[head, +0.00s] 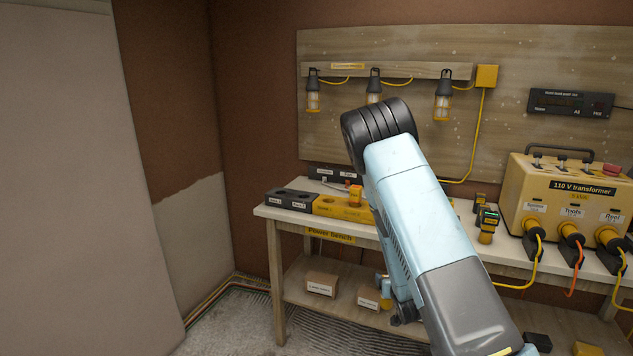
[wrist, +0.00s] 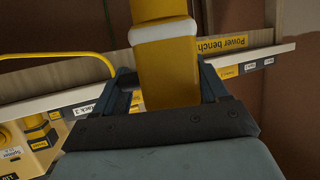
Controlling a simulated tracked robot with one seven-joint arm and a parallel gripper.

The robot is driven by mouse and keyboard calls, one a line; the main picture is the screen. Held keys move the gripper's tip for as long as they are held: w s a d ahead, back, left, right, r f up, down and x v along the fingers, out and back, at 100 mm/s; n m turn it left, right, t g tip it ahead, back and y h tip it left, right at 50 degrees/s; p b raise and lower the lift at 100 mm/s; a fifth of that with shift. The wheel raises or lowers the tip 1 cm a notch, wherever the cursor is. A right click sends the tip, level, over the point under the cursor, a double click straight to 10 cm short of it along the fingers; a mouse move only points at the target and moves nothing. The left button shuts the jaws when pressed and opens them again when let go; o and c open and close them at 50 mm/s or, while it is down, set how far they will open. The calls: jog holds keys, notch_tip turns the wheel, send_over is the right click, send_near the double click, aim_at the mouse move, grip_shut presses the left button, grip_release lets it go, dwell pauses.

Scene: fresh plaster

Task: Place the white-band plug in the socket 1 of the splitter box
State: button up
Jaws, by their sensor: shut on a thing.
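The white-band plug (wrist: 168,75) is a yellow block with a white band (wrist: 163,31), close up in the wrist view. My gripper (wrist: 167,88) is shut on it, a dark finger on each side. In the head view my arm covers the held plug. The yellow box (head: 330,207) on the left part of the bench appears to be the splitter box; its labels are too small to read. A yellow plug (head: 355,194) stands at its right part. My arm hides what lies right of it. I cannot make out socket 1.
A dark dock box (head: 291,200) adjoins the yellow box on the power bench (head: 272,212). The 110 V transformer (head: 560,190) with plugged cables stands at the right. Small yellow-and-black plugs (head: 487,224) stand between. Lamps (head: 313,93) hang on the back board.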

jog(key=s+f, duration=0.4)
jog(key=f, duration=0.1)
jog(key=shift+s+f, duration=0.3)
jog(key=shift+s, duration=0.1)
